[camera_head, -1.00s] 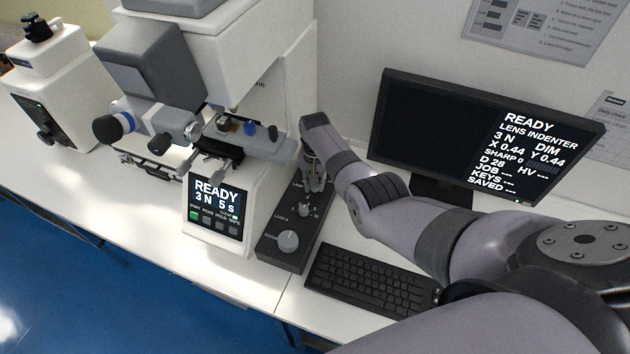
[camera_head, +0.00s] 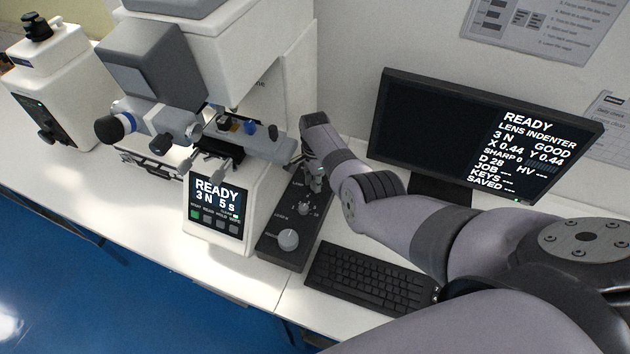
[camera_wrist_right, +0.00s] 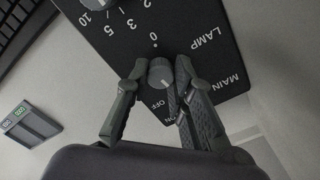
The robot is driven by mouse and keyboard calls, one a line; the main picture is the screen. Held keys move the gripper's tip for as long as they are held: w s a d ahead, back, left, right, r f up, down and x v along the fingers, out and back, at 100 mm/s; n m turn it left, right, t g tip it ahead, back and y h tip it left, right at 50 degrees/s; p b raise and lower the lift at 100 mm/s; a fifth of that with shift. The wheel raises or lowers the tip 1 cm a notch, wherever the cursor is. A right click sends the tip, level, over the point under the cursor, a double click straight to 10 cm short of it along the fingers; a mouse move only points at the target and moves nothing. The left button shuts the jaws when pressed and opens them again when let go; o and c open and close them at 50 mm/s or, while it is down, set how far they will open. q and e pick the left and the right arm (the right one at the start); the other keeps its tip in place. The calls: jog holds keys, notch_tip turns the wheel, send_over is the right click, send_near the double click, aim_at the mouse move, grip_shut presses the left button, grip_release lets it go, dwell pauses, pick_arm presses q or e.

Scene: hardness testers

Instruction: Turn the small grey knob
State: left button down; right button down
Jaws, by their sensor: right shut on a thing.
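The small grey knob (camera_wrist_right: 160,74) sits on a black control box (camera_head: 267,252) beside the white tester. In the wrist view it has a pale pointer line and lies between the fingertips of my right gripper (camera_wrist_right: 158,76), near the LAMP label and a number scale. My right gripper (camera_head: 314,180) is shut on this knob at the far end of the box, and hides it in the head view. The monitor (camera_head: 487,135) reads READY, 3 N and GOOD. My left gripper is not in view.
A larger grey knob (camera_head: 288,239) and a middle knob (camera_head: 305,209) stand nearer on the same box. A black keyboard (camera_head: 370,279) lies to the right. The white tester (camera_head: 268,110) stands close on the left.

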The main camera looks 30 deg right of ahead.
jog(key=shift+w+r+m, duration=0.1)
jog(key=shift+m, duration=0.8)
jog(key=c, duration=1.7)
grip_release()
jog(key=o, duration=0.3)
